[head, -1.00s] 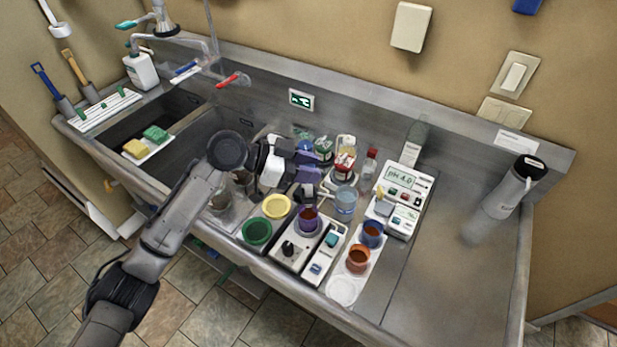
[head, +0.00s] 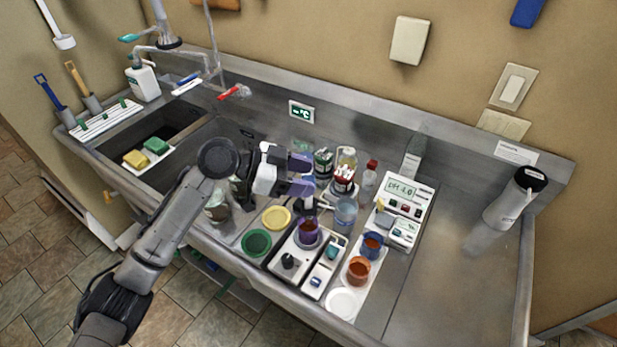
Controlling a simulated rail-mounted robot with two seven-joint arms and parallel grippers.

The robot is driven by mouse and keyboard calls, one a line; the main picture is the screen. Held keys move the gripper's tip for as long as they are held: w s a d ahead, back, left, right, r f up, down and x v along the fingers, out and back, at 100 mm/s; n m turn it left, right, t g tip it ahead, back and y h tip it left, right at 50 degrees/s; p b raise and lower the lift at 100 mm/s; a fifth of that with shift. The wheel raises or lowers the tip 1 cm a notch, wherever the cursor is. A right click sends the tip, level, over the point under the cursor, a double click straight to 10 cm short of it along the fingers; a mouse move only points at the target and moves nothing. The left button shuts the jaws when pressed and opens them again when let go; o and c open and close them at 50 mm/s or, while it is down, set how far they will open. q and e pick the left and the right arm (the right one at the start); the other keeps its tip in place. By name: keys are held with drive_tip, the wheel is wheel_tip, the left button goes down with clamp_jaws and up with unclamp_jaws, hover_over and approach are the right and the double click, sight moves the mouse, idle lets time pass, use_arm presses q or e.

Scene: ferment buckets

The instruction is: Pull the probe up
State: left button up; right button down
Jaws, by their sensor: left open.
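My left gripper (head: 309,174) reaches in from the left over the counter. Its two purple fingers are apart, and I see nothing gripped between them. Just below the fingers, a small dark upright part (head: 308,206) stands above a purple cup (head: 308,233) with dark red liquid. This may be the probe or its holder; it is too small and partly hidden to tell. The cup stands on a grey stirrer base (head: 288,262) with a black knob. The pH meter (head: 402,189) at the right reads pH 4.0. My right gripper is not in view.
Beside the stirrer are a blue cup (head: 372,245), an orange cup (head: 358,269) and a clear beaker of bluish liquid (head: 346,212). Jars and a red-capped bottle (head: 368,180) stand behind. Yellow (head: 276,217) and green (head: 257,242) round pieces lie left. The counter's right side is mostly clear.

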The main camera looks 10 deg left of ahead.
use_arm(q)
drive_tip(key=b+v, duration=0.3)
drive_tip(key=v, duration=0.9)
drive_tip(key=shift+a+r, duration=0.2)
drive_tip(key=shift+c, duration=0.3)
idle(0.6)
